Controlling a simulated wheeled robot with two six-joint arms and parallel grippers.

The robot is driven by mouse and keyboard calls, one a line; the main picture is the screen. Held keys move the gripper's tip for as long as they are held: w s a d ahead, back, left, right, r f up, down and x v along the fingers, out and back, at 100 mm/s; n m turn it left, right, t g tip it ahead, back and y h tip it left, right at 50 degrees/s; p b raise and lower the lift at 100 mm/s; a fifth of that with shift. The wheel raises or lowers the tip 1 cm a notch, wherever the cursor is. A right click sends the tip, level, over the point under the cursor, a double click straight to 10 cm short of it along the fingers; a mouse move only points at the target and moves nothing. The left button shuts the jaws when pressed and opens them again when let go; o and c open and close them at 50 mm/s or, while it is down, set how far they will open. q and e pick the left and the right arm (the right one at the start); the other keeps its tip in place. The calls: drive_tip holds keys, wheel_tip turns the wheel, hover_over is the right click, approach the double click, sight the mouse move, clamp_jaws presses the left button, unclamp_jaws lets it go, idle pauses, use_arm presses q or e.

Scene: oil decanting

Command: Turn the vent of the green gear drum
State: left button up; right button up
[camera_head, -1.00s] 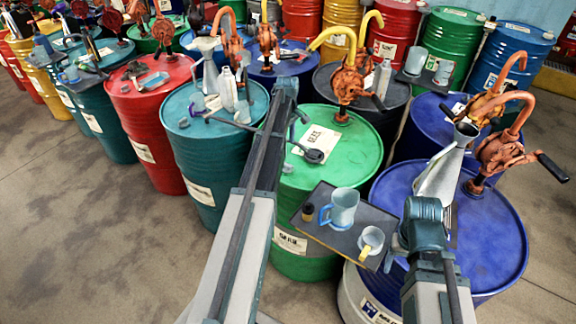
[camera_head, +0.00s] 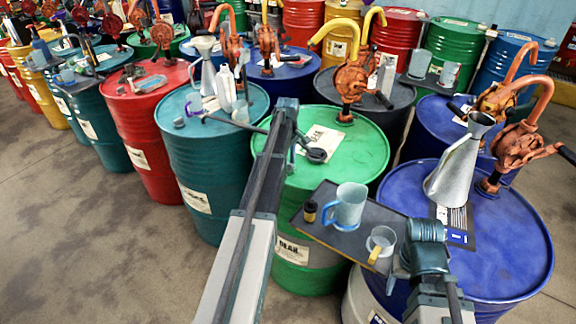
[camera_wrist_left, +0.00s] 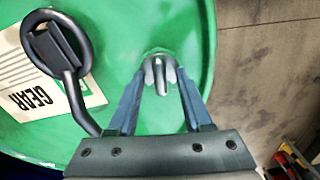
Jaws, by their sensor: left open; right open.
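The green gear drum (camera_head: 352,165) stands in the middle of the head view, with a label reading GEAR in the left wrist view (camera_wrist_left: 35,85). Its vent (camera_wrist_left: 159,72), a small silver winged fitting near the rim, shows in the left wrist view. My left gripper (camera_wrist_left: 158,84) is open, its two fingers on either side of the vent; I cannot tell whether they touch it. In the head view my left arm covers the vent. My right gripper (camera_head: 395,270) is at the lower right beside the tray, its fingers mostly hidden by its own wrist.
A dark ring-ended rod (camera_wrist_left: 58,42) crosses the green drum's top beside my left gripper. A dark tray (camera_head: 325,238) holds a blue-handled jug (camera_head: 347,205) and a cup (camera_head: 381,243). A metal can (camera_head: 458,165) stands on the blue drum (camera_head: 515,240). Open floor lies left.

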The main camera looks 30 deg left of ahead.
use_arm(q)
clamp_jaws()
idle(0.5)
drive_tip(key=m, duration=0.4)
drive_tip(key=shift+m, duration=0.4)
drive_tip(key=m, duration=0.4)
drive_tip(key=shift+m, duration=0.3)
drive_tip(key=m, duration=0.4)
drive_tip(key=shift+m, duration=2.3)
